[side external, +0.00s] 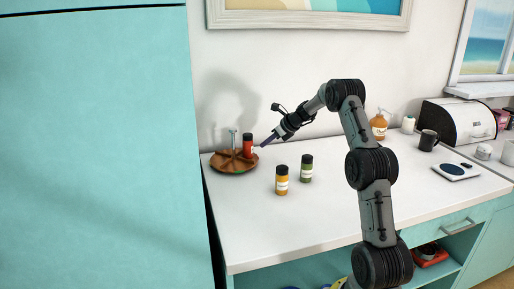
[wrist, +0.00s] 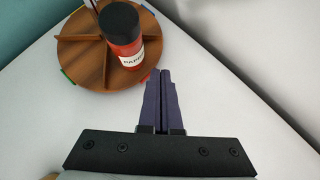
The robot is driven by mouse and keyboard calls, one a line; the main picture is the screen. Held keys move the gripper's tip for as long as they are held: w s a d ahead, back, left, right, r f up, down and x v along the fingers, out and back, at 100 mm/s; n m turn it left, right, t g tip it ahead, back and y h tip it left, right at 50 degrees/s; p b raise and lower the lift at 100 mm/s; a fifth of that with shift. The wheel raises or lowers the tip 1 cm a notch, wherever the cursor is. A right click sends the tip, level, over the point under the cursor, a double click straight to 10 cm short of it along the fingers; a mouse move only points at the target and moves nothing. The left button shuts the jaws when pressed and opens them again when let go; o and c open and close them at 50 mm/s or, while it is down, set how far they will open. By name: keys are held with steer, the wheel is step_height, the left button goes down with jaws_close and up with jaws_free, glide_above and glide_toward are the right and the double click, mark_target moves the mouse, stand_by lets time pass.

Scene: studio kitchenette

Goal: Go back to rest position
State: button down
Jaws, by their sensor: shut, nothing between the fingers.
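My gripper (side external: 264,143) is shut and empty, reaching down and left over the counter beside a wooden divided rack. In the wrist view my gripper's fingers (wrist: 163,74) are pressed together, just apart from a red jar. The red jar (side external: 247,148) with a black lid stands upright in the round brown rack (side external: 226,165). In the wrist view the red jar (wrist: 126,45) shows a white label, and the rack (wrist: 78,55) has several compartments with small coloured marks on its rim.
A yellow jar (side external: 282,182) and a green jar (side external: 306,170) stand on the white counter (side external: 345,205) in front of the gripper. A soap bottle (side external: 379,127), dark mug (side external: 428,140) and scale (side external: 456,171) stand to the right. A tall teal cabinet (side external: 95,150) is at left.

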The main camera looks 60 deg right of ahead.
steer(key=v, duration=0.6)
steer(key=w+a+r+n+t+y, duration=0.1)
steer(key=w+a+r+n, duration=0.15)
steer(key=a+r, duration=0.3)
steer(key=w+a+r+n, duration=0.1)
steer(key=w+a+r, duration=0.35)
steer(key=a, duration=0.25)
steer(key=s+a+r+n+y, duration=0.1)
steer(key=s+a+r+n, duration=0.15)
steer(key=a, duration=0.45)
steer(key=s+a+r+n, duration=0.1)
steer(key=a+r+n, duration=0.2)
steer(key=a, duration=0.4)
steer(key=s+a+r+n+y, duration=0.1)
steer(key=s+a+r+n, duration=0.15)
steer(key=a, duration=0.55)
steer(key=s+a+f+n+g, duration=0.1)
steer(key=s+a+n, duration=0.5)
steer(key=s, duration=0.2)
steer(key=s+a+f+n+g, duration=0.1)
steer(key=s+a+f+n, duration=0.1)
steer(key=s+a+n, duration=0.5)
steer(key=s+d+f+n+g+h, duration=0.2)
steer(key=s+d+f+n, duration=0.2)
steer(key=s+f+n, duration=0.5)
steer(key=s+n, duration=0.3)
steer(key=shift+f+n, duration=0.2)
steer(key=shift+n, duration=0.15)
